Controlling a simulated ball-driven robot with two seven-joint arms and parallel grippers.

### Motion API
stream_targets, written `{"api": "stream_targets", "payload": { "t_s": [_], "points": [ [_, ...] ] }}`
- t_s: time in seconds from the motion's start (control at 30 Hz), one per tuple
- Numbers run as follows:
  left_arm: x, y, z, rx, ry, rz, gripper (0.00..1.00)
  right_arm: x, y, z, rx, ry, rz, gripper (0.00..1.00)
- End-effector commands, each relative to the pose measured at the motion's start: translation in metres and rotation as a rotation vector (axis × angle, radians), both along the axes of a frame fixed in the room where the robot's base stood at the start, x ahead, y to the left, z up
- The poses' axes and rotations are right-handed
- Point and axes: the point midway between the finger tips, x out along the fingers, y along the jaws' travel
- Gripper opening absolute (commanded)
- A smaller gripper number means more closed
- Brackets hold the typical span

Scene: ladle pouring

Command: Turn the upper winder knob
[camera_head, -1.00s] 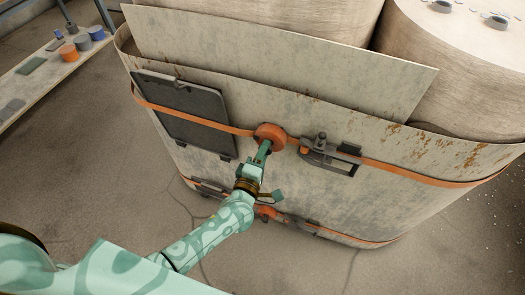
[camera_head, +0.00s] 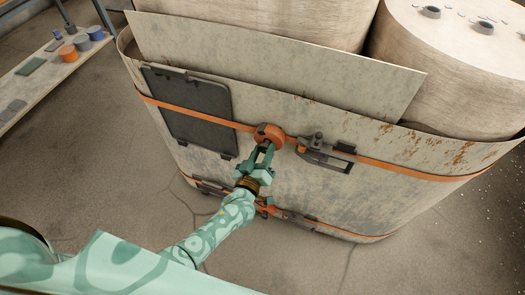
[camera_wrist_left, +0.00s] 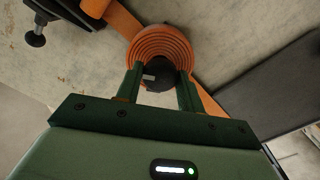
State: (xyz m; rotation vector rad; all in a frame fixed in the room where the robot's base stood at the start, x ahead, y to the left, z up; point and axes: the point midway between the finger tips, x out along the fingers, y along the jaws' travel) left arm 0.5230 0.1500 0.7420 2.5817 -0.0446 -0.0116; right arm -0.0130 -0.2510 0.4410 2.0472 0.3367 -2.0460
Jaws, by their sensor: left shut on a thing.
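The upper winder knob shows as a dark round piece (camera_wrist_left: 160,76) at the centre of the orange coiled strap winder (camera_wrist_left: 160,46) in the left wrist view. In the head view the upper winder (camera_head: 268,133) sits on the orange strap around the big pale container. My left gripper (camera_head: 263,152) reaches it from below. In the left wrist view the gripper's green fingers (camera_wrist_left: 160,86) stand on either side of the dark knob, shut on it. In the head view the fingers partly cover the knob. My right gripper is not in view.
A buckle (camera_head: 325,152) sits on the upper strap (camera_head: 400,173) just right of the winder. A dark panel (camera_head: 187,112) is at the left. The lower strap (camera_head: 340,233) passes below my wrist. A shelf with cans (camera_head: 68,53) stands far left.

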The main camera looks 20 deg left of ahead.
Motion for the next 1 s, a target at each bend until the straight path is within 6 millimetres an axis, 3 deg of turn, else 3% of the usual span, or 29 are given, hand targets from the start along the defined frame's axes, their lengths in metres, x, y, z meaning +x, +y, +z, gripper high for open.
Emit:
{"api": "stream_targets", "payload": {
  "t_s": [0.5,1.0],
  "points": [
    [-0.0017,-0.0011,-0.0027,0.349,-0.006,-0.003,0.15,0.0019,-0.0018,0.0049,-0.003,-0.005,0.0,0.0],
    [-0.0019,-0.0007,-0.0034,0.423,-0.007,-0.003,0.15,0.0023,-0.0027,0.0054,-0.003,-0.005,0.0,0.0]
  ]
}}
